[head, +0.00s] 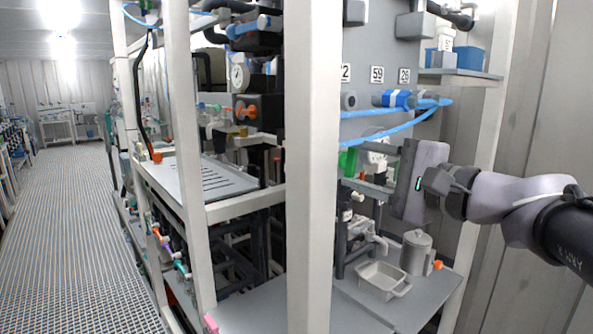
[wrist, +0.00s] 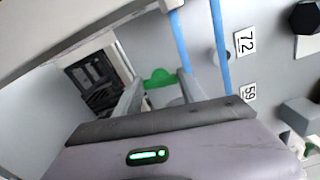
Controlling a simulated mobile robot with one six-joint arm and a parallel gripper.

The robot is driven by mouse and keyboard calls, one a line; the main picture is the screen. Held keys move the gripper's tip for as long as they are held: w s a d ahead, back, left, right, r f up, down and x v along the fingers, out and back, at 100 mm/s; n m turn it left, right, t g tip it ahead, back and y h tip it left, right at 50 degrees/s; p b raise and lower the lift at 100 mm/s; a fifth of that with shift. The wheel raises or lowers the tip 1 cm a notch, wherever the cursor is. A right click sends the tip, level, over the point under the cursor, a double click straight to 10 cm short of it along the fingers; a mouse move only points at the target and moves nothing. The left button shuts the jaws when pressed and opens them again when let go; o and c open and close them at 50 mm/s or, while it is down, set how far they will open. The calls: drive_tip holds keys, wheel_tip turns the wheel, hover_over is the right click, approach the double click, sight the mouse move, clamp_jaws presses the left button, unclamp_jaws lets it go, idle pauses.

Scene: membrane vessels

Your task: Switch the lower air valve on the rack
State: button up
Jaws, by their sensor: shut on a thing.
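The air valve's green handle (head: 347,161) shows beside the white post in the head view, partly hidden by it. In the wrist view the green handle (wrist: 160,77) lies between the two grey fingers. My gripper (head: 362,184) reaches in from the right, its fingers pointing left into the rack. In the wrist view my gripper (wrist: 162,84) is shut on the green handle. The valve body behind the handle is mostly hidden, and I cannot tell its exact position. A blue-bodied fitting (head: 396,99) with blue tubes sits higher on the panel.
The white post (head: 312,150) stands just left of the fingers. Blue tubes (wrist: 220,45) run close by. A metal pan (head: 382,280) and a lidded metal jug (head: 416,252) stand on the shelf below. A shelf (head: 460,74) with blue boxes is above.

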idle(0.3)
drive_tip(key=o, duration=1.4)
drive_tip(key=shift+c, duration=0.2)
drive_tip(key=p+v, duration=0.2)
drive_tip(key=v, duration=1.5)
drive_tip(key=shift+s, duration=0.15)
drive_tip(key=shift+d, duration=0.1)
